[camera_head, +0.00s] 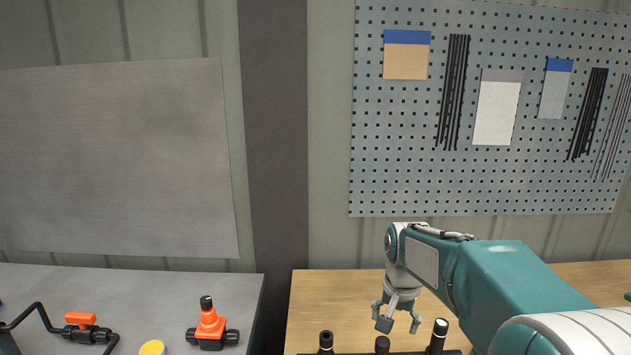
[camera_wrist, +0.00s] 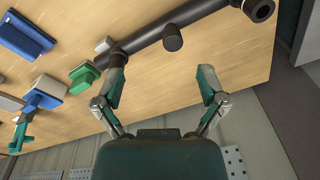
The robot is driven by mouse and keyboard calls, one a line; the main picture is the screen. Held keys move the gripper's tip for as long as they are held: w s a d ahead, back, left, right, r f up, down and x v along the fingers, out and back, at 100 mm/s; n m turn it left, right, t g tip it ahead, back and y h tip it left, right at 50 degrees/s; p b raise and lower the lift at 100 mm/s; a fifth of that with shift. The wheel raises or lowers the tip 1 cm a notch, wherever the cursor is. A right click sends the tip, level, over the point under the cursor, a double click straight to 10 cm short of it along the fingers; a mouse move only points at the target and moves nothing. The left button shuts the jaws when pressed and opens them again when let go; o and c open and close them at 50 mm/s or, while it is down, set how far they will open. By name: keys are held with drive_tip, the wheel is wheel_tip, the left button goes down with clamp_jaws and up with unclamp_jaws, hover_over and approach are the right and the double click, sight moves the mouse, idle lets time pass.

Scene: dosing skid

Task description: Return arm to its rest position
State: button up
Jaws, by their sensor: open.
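My gripper (camera_head: 399,325) hangs fingers-down over the wooden bench (camera_head: 325,295) in the head view. My teal and white arm reaches in from the lower right, bent downward at its far end. In the wrist view the two fingers of my gripper (camera_wrist: 162,72) are spread apart, with nothing between them. A black pipe (camera_wrist: 195,18) lies beyond the fingertips on the bench. I cannot tell how far above the bench the fingertips are.
Black pipe stubs (camera_head: 437,336) stand at the bench's front. A grey bench (camera_head: 140,285) on the left holds an orange-handled valve (camera_head: 80,325), an orange-topped fitting (camera_head: 210,325) and a yellow cap (camera_head: 152,348). Blue parts (camera_wrist: 25,38) and a green part (camera_wrist: 84,76) lie left in the wrist view.

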drive_tip(key=s+r+n+t, duration=0.2)
drive_tip(key=s, duration=1)
drive_tip(key=s+r+n+t, duration=0.2)
drive_tip(key=s+n, duration=0.1)
drive_tip(key=s, duration=0.9)
drive_tip(key=shift+s+r, duration=0.15)
drive_tip(key=shift+r, duration=0.2)
